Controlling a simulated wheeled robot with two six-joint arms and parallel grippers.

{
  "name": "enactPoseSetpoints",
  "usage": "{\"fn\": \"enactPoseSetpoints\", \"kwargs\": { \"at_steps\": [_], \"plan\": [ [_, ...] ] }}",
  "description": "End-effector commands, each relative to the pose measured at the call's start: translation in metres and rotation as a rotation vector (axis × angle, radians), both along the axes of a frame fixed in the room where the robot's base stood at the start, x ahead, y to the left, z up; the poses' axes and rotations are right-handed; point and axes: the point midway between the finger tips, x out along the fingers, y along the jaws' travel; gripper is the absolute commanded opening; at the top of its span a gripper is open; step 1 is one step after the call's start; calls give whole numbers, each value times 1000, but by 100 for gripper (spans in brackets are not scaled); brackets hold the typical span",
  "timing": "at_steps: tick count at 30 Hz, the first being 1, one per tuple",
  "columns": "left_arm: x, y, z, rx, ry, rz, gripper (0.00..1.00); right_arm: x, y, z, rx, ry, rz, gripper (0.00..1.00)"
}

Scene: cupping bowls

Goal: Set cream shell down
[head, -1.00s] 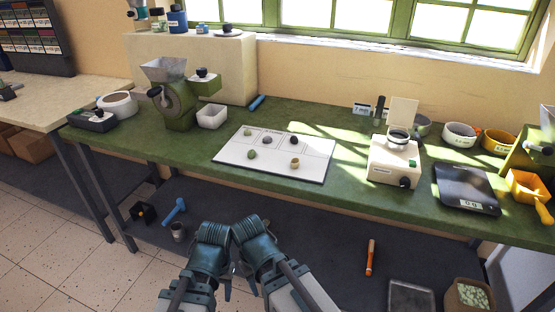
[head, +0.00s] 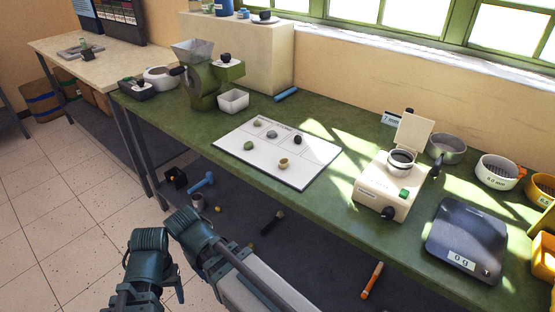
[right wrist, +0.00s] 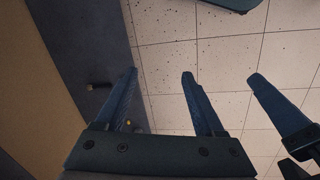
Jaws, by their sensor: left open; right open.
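The cream shell (head: 283,163) looks like a small cream piece with a dark opening. It rests on the white printed board (head: 302,178) on the green bench, at the board's near right part. My left gripper (head: 168,285) is open, low at the bottom left of the head view, well away from the board. My right gripper (right wrist: 159,73) is open and empty in the right wrist view, over the floor. A finger of the other gripper (right wrist: 275,105) shows beside it. Neither gripper touches the shell.
Several small pieces share the board, including a black one (head: 297,139) and a grey one (head: 272,134). A green grinder (head: 203,88) and white tub (head: 233,101) stand left. A cream device (head: 388,188) and dark scale (head: 466,240) stand right. Bare bench lies around the board.

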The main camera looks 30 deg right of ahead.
Motion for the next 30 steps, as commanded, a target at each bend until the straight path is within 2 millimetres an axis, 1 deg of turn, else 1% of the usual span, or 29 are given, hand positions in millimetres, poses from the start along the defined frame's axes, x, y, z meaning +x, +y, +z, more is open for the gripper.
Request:
{"fn": "enactPoseSetpoints", "kwargs": {
  "at_steps": [1,2,3,5,6,8,9,12,15,18,22,26,30],
  "plan": [
    [0,0,30,0,0,0,64,18,-10,32,-39,-24,-106,71],
    [0,0,42,0,0,0,64,27,-17,45,-66,-44,-181,71],
    [0,0,57,0,0,0,64,40,-28,62,-106,-75,-291,71],
    [0,0,81,0,0,0,64,59,-47,90,-168,-133,-467,71],
    [0,0,96,0,0,0,64,71,-60,108,-210,-176,-586,71],
    [0,0,117,0,0,1,64,88,-79,135,-269,-247,-757,71],
    [0,0,130,0,0,1,64,98,-91,152,-304,-297,-867,71],
    [0,0,159,0,0,1,64,120,-121,192,-381,-431,-1115,71],
    [0,0,182,0,0,1,64,137,-145,225,-440,-559,-1317,71],
    [0,0,197,0,0,1,64,149,-163,249,-478,-665,-1464,71],
    [0,0,208,0,0,1,64,157,-178,266,-503,-759,-1580,71],
    [0,0,210,0,0,1,64,159,-183,271,-510,-798,-1627,71],
    [0,0,206,0,0,1,64,158,-186,267,-512,-803,-1633,71]
  ]
}}
